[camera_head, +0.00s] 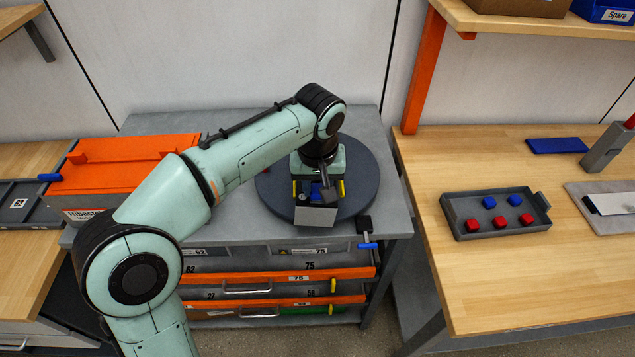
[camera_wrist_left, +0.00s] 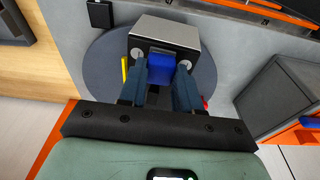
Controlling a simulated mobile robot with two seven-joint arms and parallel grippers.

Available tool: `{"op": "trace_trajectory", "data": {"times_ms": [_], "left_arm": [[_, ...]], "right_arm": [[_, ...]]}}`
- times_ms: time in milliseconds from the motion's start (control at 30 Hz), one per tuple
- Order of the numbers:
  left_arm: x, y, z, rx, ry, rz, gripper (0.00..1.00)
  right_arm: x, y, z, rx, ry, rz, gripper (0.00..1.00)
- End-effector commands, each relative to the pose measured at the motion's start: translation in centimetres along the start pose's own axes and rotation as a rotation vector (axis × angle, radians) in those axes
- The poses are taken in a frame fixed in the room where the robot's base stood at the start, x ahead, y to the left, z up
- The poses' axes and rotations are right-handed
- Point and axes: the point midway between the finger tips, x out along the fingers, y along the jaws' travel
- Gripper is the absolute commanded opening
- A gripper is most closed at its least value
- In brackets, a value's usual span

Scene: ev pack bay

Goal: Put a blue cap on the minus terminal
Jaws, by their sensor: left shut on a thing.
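My left gripper (camera_head: 317,190) reaches down over the round dark turntable (camera_head: 268,200) on the grey bench. In the left wrist view its two fingers (camera_wrist_left: 161,76) are shut on a blue cap (camera_wrist_left: 161,66). The cap is at the near side of a grey block-shaped module (camera_wrist_left: 167,32), which also shows in the head view (camera_head: 316,216). Round silvery parts show beside the fingertips. I cannot tell which is the minus terminal, nor whether the cap touches one. My right gripper is not in view.
A grey tray (camera_head: 462,235) with two blue caps (camera_head: 489,202) and several red caps (camera_head: 514,228) stands on the right wooden table. An orange case (camera_head: 120,176) is at the left. Orange-fronted drawers (camera_head: 260,277) are below the bench.

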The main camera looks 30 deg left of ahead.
Motion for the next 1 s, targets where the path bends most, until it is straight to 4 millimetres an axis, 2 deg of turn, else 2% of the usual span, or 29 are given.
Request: {"op": "trace_trajectory", "data": {"times_ms": [267, 300, 367, 633, 767, 867, 1000], "left_arm": [[0.1, 0.0, 0.0, 0.0, 0.0, -0.001, 0.05], [0.1, 0.0, 0.0, 0.0, 0.0, -0.001, 0.43], [0.1, 0.0, 0.0, 0.0, 0.0, -0.001, 0.62], [0.1, 0.0, 0.0, 0.0, -0.001, -0.001, 0.63], [-0.6, 0.0, 0.0, 0.0, 0.0, 0.0, 0.63], [-2.2, 0.1, -0.1, 0.0, 0.003, 0.003, 0.63], [-5.3, 0.1, -0.1, 0.0, 0.004, 0.003, 0.63]], "right_arm": [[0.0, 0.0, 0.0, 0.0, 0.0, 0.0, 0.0], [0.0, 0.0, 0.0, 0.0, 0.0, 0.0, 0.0], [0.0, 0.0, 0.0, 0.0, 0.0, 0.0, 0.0], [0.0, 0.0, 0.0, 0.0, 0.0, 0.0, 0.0], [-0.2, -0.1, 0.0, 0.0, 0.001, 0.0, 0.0], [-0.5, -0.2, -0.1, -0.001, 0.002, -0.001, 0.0], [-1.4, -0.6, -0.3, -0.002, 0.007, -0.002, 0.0]]}}
